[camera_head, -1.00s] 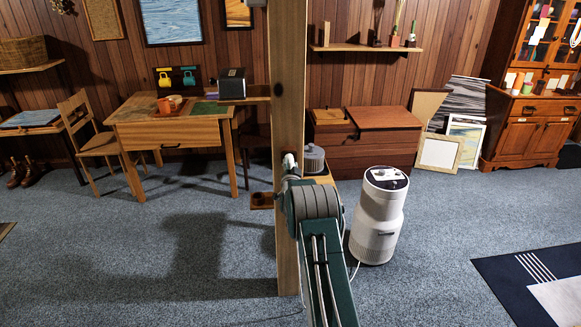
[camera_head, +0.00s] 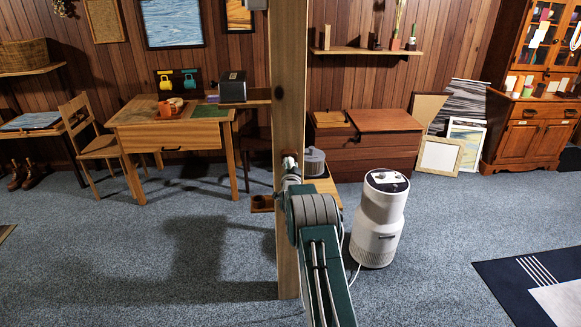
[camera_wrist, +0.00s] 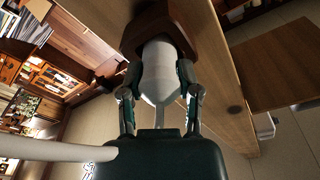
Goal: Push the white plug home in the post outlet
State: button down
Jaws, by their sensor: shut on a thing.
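The white plug (camera_wrist: 158,72) is between the fingers of my gripper (camera_wrist: 160,85) in the wrist view. My gripper is shut on it. The plug's front end meets the brown outlet box (camera_wrist: 162,22) on the wooden post (camera_wrist: 222,75); its prongs are hidden, so I cannot tell how deep it sits. In the head view a small white part of the plug (camera_head: 290,160) shows against the post (camera_head: 288,110), just beyond my arm. The arm hides most of the gripper and outlet there.
A white air purifier (camera_head: 378,220) stands on the carpet right of the post, with a pale cord by its base. A small brown ledge (camera_head: 262,203) is on the post's left. A desk (camera_head: 170,130) stands behind at left. Carpet at left is clear.

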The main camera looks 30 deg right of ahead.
jog(key=shift+w+d, duration=0.1)
jog(key=shift+w, duration=0.05)
jog(key=shift+c, duration=1.1)
grip_release()
jog(key=v, duration=1.2)
